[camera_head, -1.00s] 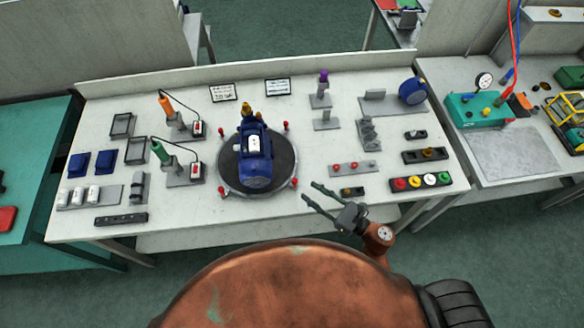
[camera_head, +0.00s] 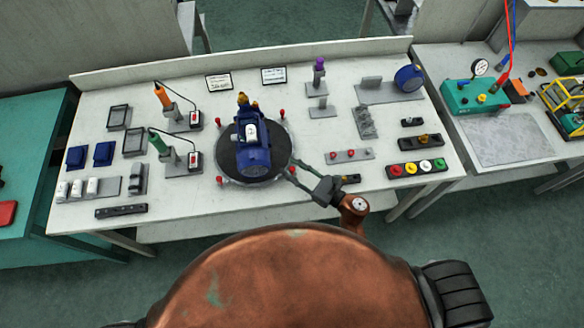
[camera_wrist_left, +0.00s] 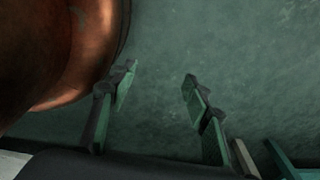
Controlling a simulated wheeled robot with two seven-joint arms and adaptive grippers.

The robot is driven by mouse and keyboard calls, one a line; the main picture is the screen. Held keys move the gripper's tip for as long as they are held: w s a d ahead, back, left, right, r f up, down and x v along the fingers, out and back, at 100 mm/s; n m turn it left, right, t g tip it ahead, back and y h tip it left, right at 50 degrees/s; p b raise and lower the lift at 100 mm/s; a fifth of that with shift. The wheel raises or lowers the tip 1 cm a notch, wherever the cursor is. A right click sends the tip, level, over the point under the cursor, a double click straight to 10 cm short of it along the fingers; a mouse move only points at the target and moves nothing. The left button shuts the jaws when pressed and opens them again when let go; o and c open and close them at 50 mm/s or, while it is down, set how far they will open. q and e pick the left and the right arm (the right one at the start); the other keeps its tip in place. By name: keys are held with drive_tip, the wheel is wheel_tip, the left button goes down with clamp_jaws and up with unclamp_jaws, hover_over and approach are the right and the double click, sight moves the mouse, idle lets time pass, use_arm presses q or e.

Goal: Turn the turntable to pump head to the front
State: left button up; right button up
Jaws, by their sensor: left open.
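The turntable (camera_head: 228,163) is a dark round disc on the bench with small red-topped pegs around its rim. A blue pump (camera_head: 254,160) with a white label stands on it, with brass fittings at its back and a rounded blue end facing the front. My right gripper (camera_head: 289,168) is at the turntable's front right rim, its two fingers apart. The red peg there is not clearly visible; I cannot tell whether the fingers touch it. My left gripper (camera_wrist_left: 160,75) is open and empty over the green floor in the left wrist view.
A rack with red knobs (camera_head: 350,156) and a panel of coloured buttons (camera_head: 417,168) lie right of my right gripper. Stands with orange and green tools (camera_head: 158,143) are left of the turntable.

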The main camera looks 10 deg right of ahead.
clamp_jaws()
use_arm(q)
drive_tip(key=shift+s, duration=0.8)
use_arm(e)
drive_tip(key=shift+w+d+f+b, duration=0.1)
drive_tip(key=shift+w+d+b, duration=0.1)
drive_tip(key=shift+d+b, duration=0.15)
drive_tip(key=w+d+b, duration=0.2)
drive_tip(key=w, duration=0.1)
drive_tip(key=shift+d+f, duration=0.1)
drive_tip(key=shift+f, duration=0.05)
drive_tip(key=shift+w+d+r+b, duration=0.2)
drive_tip(key=shift+b, duration=0.1)
use_arm(q)
drive_tip(key=f, duration=0.3)
drive_tip(key=shift+s+f, duration=0.15)
drive_tip(key=shift+s, duration=0.05)
